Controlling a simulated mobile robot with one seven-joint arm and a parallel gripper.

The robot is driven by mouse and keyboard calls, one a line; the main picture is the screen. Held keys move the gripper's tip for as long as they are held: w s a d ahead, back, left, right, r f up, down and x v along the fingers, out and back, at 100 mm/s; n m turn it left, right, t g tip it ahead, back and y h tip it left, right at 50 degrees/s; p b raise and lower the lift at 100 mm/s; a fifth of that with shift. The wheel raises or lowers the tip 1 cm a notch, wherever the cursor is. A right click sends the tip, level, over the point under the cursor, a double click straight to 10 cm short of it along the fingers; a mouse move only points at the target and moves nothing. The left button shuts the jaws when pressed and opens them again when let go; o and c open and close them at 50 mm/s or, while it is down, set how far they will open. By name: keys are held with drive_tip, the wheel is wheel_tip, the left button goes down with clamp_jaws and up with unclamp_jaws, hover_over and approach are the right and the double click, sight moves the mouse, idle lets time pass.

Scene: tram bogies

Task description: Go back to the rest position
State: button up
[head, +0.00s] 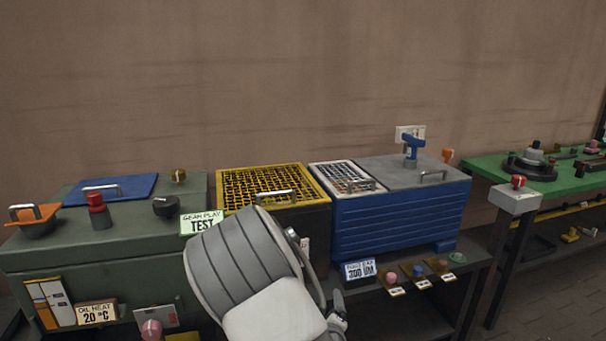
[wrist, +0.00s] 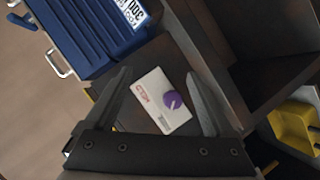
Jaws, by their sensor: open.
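My gripper (wrist: 158,92) shows in the wrist view with its two fingers spread apart and nothing between them. Beyond the fingers is a white panel with a purple knob (wrist: 172,100); I cannot tell how far it is from the fingertips. In the head view my arm (head: 250,265) reaches across the lower middle, in front of the machines. It hides part of the bench, and the gripper's fingers cannot be made out clearly there.
A green machine (head: 110,250) stands at left, a yellow-framed grid box (head: 318,187) in the middle, a blue box (head: 400,220) right of it. A green table (head: 490,168) is at far right. Small coloured knobs line the bench front. A yellow bin (wrist: 293,125) shows in the wrist view.

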drive_tip(key=s+d+r+m+g+y, duration=0.25)
drive_tip(key=s+r+m+g, duration=0.5)
drive_tip(key=r, duration=0.65)
drive_tip(key=s+d+r+m+h, duration=0.1)
drive_tip(key=s+d+r, duration=0.15)
drive_tip(key=s, duration=0.45)
drive_tip(key=s+d+r+m+p, duration=0.1)
drive_tip(key=s+r, duration=0.3)
drive_tip(key=s, duration=0.4)
drive_tip(key=s+d+r+m+h, duration=0.1)
drive_tip(key=s+d+r, duration=0.1)
drive_tip(key=s+r, duration=0.35)
wheel_tip(320, 180, up, 17)
drive_tip(key=s+p, duration=0.1)
drive_tip(key=p, duration=1.8)
drive_tip(key=shift+s+g, duration=0.2)
drive_tip(key=shift+g, duration=0.25)
drive_tip(key=shift+d+f, duration=0.1)
